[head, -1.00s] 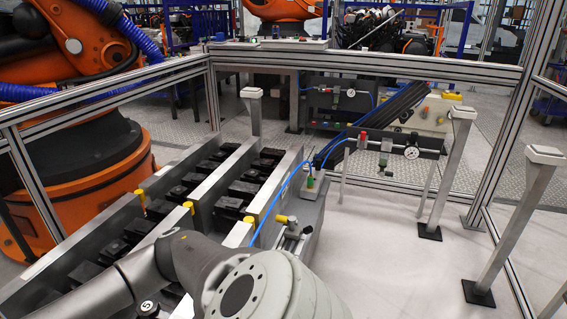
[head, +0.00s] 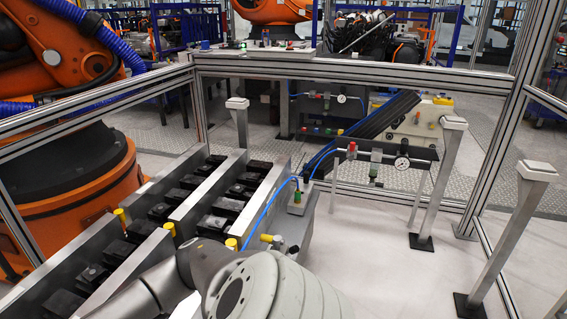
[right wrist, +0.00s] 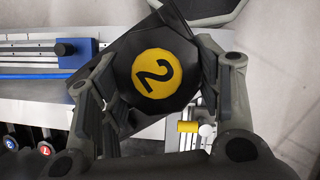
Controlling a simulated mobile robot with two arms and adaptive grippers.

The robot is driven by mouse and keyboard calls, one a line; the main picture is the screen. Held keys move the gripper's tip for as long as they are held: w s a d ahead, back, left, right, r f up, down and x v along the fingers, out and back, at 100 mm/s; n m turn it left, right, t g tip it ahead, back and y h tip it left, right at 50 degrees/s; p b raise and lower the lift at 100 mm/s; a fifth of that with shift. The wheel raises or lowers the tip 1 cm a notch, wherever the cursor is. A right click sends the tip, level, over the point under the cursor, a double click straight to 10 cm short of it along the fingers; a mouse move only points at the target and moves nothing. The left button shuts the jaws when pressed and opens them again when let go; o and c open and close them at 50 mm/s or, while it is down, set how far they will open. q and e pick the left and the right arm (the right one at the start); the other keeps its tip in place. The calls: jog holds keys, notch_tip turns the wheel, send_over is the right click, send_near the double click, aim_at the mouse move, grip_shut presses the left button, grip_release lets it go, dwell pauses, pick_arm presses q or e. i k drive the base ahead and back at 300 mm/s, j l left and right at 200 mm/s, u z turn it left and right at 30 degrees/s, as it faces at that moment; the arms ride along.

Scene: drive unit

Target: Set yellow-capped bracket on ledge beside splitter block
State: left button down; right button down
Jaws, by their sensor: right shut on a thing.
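In the right wrist view my right gripper (right wrist: 155,64) is shut on a dark bracket with a round yellow cap (right wrist: 157,74) marked 2. The bracket lies tilted between the two fingers, and its lower parts are partly hidden by them. In the head view a grey block with a green fitting and a blue hose (head: 299,201) stands at the end of the grey fixture; it may be the splitter block. A pale ledge surface (right wrist: 60,110) shows behind the gripper. The bracket and right gripper cannot be made out in the head view. My left gripper is not in view.
Grey rails (head: 205,190) with black blocks and yellow posts run along the left. A yellow knob (right wrist: 188,127) is close below the bracket, and a blue-edged rail (right wrist: 75,72) lies left. A gauge panel (head: 380,155) and metal posts stand right. White floor lies right of the fixture.

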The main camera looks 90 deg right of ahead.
aim_at(292, 223)
jog(key=k+l, duration=0.15)
jog(key=l, duration=0.5)
jog(key=k+l+z, duration=0.15)
jog(key=l, duration=0.5)
jog(key=k+l, duration=0.2)
jog(key=l, duration=0.45)
jog(key=k+l+z, duration=0.1)
jog(key=l, duration=0.55)
jog(key=k+l+z, duration=0.1)
jog(key=l, duration=0.55)
jog(key=k+l, duration=0.1)
jog(key=l, duration=0.6)
jog(key=k+j+z, duration=0.05)
